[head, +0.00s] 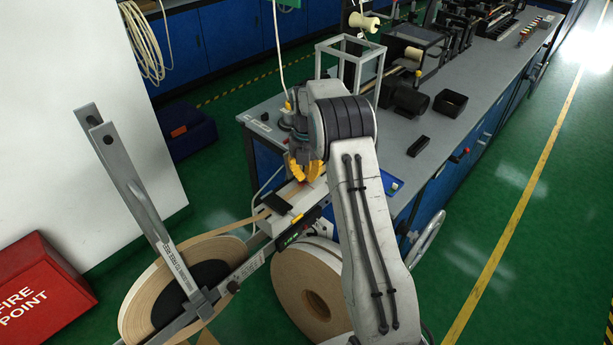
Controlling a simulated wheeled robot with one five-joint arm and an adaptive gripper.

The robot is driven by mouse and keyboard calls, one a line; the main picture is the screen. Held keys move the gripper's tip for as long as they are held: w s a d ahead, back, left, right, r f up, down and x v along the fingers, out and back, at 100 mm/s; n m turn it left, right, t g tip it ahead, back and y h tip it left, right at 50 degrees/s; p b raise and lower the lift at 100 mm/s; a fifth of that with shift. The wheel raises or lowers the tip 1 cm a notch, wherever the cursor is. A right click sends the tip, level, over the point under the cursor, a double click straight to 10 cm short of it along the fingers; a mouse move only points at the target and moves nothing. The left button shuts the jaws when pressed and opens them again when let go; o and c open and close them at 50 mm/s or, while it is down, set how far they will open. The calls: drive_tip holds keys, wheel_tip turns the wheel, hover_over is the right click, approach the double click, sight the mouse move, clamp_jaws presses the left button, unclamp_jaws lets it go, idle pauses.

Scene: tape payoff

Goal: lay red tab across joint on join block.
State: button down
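My gripper (304,176), with yellow fingers, points down over the far end of the join block at the near-left corner of the bench. The frame is too small to show whether its fingers are open or shut on something. The join block (268,228) is pale, with a dark clamp piece (278,205) on its near end. Tan tape (245,222) runs from the large reel (140,295) to the block. I cannot make out the red tab or the joint for certain; the fingers hide part of the block there.
A second tape roll (322,295) stands below the block. The grey bench (430,155) stretches back right, with a frame, a black cylinder (410,97) and an open black box (450,103). A grey upright arm (135,190) rises over the reel. A red fire-point box (38,290) is at left.

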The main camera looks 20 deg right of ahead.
drive_tip(key=shift+f, duration=0.4)
drive_tip(key=shift+f, duration=0.25)
drive_tip(key=c, duration=1.4)
unclamp_jaws()
drive_tip(key=shift+r, duration=0.1)
